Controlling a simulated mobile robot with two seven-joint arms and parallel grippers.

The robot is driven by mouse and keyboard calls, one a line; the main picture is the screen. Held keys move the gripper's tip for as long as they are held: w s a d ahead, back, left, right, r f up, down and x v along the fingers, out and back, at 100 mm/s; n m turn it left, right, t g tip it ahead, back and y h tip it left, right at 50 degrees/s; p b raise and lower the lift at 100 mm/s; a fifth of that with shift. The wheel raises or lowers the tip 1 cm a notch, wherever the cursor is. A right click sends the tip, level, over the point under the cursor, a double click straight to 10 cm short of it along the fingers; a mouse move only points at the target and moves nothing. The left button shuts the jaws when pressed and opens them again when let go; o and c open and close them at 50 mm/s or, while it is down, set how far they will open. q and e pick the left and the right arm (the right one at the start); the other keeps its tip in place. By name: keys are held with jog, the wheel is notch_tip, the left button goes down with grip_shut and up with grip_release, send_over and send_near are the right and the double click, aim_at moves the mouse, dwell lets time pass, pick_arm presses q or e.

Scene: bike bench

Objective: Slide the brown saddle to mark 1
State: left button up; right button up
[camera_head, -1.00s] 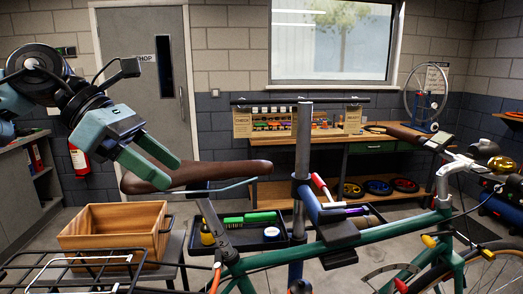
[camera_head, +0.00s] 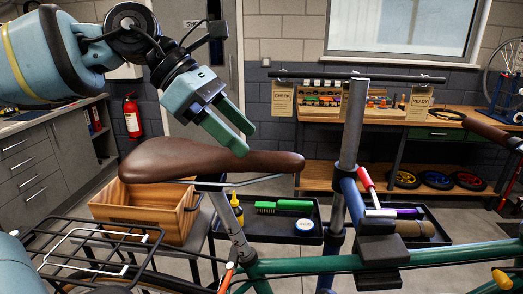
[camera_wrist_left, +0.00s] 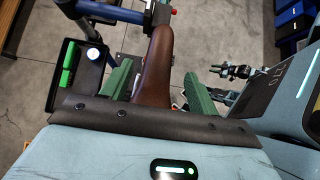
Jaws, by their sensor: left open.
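The brown saddle (camera_head: 205,163) sits on a grey seat post (camera_head: 232,225) with number marks, which rises from the green bike frame (camera_head: 310,265). My left gripper (camera_head: 244,142) is just above the middle of the saddle in the head view, fingers pointing down and right. In the left wrist view the gripper (camera_wrist_left: 158,92) has its two green fingers apart, with the saddle (camera_wrist_left: 156,75) between them in the picture. I cannot tell whether either finger touches it.
A clamp stand post (camera_head: 352,130) rises right of the saddle. A black tool tray (camera_head: 262,236) lies behind the post. A wooden crate (camera_head: 150,215) stands behind the rack (camera_head: 85,255) at left. A workbench (camera_head: 400,120) stands at the back.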

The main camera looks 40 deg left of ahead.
aim_at(260, 151)
pick_arm(q)
jog(key=shift+x, duration=2.65)
pick_arm(e)
jog(key=shift+w+a+r, duration=0.1)
jog(key=shift+w+r, duration=0.15)
jog(key=shift+w, duration=0.2)
pick_arm(q)
jog(key=shift+r, duration=0.1)
jog(key=shift+c, duration=0.4)
